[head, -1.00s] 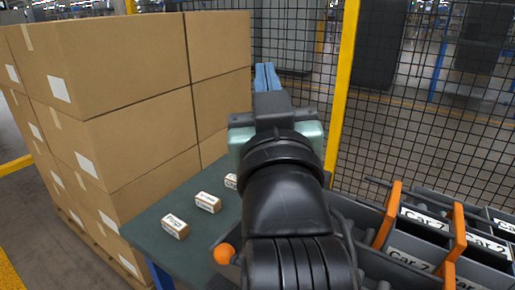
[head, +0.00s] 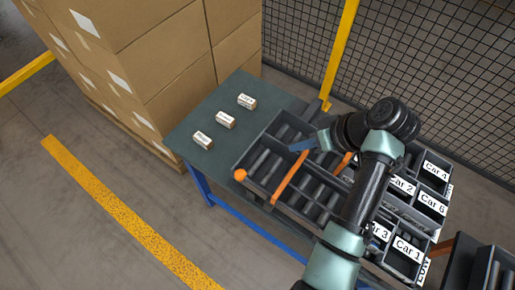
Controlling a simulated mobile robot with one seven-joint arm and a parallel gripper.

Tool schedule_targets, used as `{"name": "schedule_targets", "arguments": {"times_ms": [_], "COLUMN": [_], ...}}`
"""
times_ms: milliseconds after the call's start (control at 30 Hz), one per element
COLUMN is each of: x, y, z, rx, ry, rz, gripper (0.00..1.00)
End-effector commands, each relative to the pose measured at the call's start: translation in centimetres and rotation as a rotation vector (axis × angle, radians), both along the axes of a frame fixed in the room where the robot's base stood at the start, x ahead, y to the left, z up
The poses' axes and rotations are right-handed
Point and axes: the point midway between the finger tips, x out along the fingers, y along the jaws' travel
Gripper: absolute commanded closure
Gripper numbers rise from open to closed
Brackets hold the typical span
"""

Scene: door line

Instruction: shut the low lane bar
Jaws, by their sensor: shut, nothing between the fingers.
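A grey rack of roller lanes (head: 262,163) sits at the right of a dark green table. An orange ball knob (head: 240,175) is at its near left corner. Two slanting orange strips cross the lanes, a nearer one (head: 290,178) and one farther right (head: 343,163), partly behind my arm. I cannot tell which part is the low lane bar, or whether it is open or shut. My arm hides part of the rack.
Three small labelled boxes (head: 225,120) lie on the green table (head: 190,125). Grey bins (head: 430,203) labelled Car stand on the rack's right side. Stacked cartons (head: 170,60) rise at the left. A mesh fence (head: 420,70) with a yellow post (head: 340,55) stands behind. The floor in front is clear.

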Motion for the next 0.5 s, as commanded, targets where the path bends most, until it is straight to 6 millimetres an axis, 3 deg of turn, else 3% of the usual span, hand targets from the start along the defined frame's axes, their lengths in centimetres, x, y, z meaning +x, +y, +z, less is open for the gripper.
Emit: {"name": "schedule_targets", "arguments": {"times_ms": [33,233,500], "x": [-0.9,-2.7,-2.1], "y": [0.0,0.4,2.4], "z": [1.1,0.8,-2.1], "rx": [0.027,0.079,0.082], "ry": [0.033,0.089,0.093], "rz": [0.020,0.069,0.074], "gripper": [1.00,1.00,1.00]}}
